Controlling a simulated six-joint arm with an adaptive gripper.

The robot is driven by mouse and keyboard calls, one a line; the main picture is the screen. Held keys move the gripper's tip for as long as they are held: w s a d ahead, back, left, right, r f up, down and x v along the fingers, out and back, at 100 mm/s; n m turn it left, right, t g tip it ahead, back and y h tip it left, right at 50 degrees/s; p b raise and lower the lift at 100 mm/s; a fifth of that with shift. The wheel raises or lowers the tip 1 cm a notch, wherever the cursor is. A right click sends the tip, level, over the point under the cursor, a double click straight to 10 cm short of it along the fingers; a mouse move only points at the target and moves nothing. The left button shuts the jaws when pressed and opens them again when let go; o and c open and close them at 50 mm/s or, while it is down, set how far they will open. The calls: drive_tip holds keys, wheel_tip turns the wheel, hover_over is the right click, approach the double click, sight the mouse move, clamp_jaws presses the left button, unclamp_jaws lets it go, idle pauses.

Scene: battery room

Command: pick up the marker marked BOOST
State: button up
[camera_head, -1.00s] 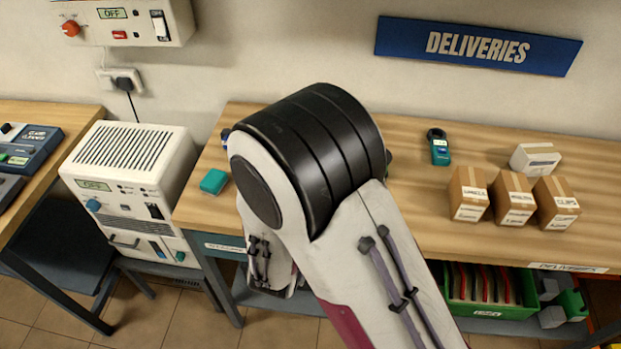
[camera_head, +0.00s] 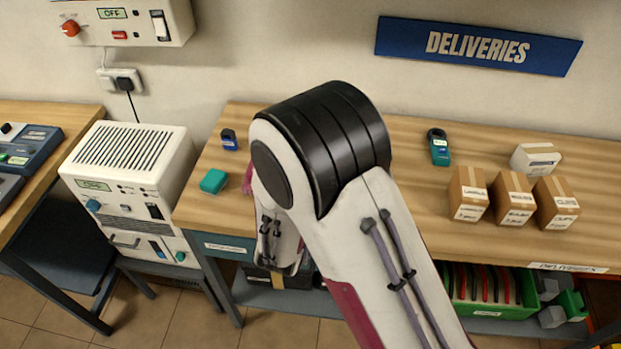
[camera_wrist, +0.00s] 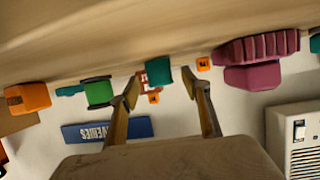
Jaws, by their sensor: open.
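No marker with a readable BOOST label shows in either view, so I cannot tell which thing it is. In the tilted wrist view my gripper (camera_wrist: 166,103) is open and empty, its two fingers apart. A teal block (camera_wrist: 158,70) shows between and beyond the fingertips, apart from them. A green object (camera_wrist: 98,92) and an orange block (camera_wrist: 27,97) lie to its left. A small orange piece (camera_wrist: 203,64) and a ribbed magenta object (camera_wrist: 258,64) lie to its right. In the head view my arm hides my gripper and the middle of the bench.
The wooden bench (camera_head: 330,210) carries a teal block (camera_head: 213,181), a dark blue object (camera_head: 229,139), a teal meter (camera_head: 438,147) and several cardboard boxes (camera_head: 468,194). A white unit (camera_head: 135,160) stands at left. A green crate (camera_head: 490,300) sits below the bench.

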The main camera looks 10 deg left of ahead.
drive_tip(key=shift+x, duration=1.5)
drive_tip(key=shift+r, duration=0.15)
drive_tip(key=c, duration=1.2)
